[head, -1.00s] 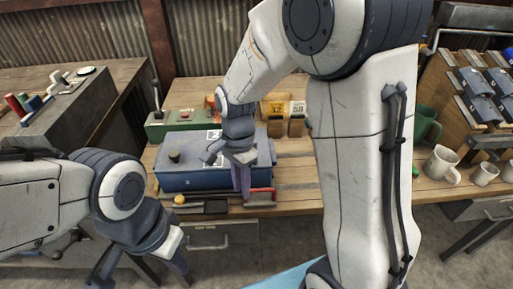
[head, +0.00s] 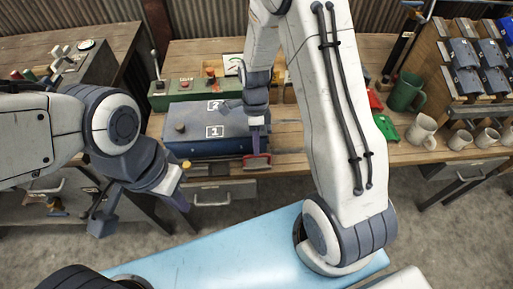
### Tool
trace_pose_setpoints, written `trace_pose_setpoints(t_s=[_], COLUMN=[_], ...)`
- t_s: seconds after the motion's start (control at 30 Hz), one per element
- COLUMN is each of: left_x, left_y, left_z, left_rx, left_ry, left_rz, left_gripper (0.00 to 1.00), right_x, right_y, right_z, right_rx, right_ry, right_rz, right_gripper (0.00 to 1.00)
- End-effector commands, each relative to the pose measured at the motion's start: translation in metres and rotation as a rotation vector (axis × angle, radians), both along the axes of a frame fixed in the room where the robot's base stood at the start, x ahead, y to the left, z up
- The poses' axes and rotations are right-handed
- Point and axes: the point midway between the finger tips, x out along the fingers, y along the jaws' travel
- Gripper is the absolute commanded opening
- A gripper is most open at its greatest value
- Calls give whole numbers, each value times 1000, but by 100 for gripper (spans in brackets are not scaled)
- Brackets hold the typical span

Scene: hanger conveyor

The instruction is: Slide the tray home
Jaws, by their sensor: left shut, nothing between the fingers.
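In the head view a blue-grey box (head: 213,140) with white labels 1 and 2 on its top sits on the wooden bench. A red handle (head: 262,161) shows at its front right, low near the bench edge. I cannot clearly make out a tray behind this handle. My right gripper (head: 256,148) points down at the box's front right, its purple fingers just above or at the handle; contact and jaw state are unclear. My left gripper (head: 184,201) is shut and empty, in front of the bench and below its edge.
A green control box (head: 188,95) with a red button stands behind the blue box. A green mug (head: 405,92) and several white mugs (head: 421,129) stand at the right, by a slanted rack (head: 480,65). A drawer (head: 213,191) is under the bench edge.

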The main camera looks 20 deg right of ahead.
Motion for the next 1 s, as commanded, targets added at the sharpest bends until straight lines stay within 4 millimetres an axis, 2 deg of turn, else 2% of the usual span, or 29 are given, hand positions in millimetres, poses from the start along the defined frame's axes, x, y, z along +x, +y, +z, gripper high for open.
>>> trace_pose_setpoints(t_s=[0.03,0.2,0.53,0.6,1.0], left_x=[0,0,0,0,0], left_y=[0,0,0,0,0], left_z=[0,1,1,1,1], left_rx=[0,0,0,0,0], left_ry=[0,0,0,0,0], left_rz=[0,0,0,0,0], left_gripper=[0,0,0,0,0], right_x=[-2,-4,-5,-5,-5], right_y=[1,2,2,2,2], right_z=[-8,-22,-26,-26,-25], right_rx=[0,0,1,1,0], right_ry=[4,0,-1,-1,0], right_rz=[0,0,0,0,0], right_gripper=[27,27,27,0,0])
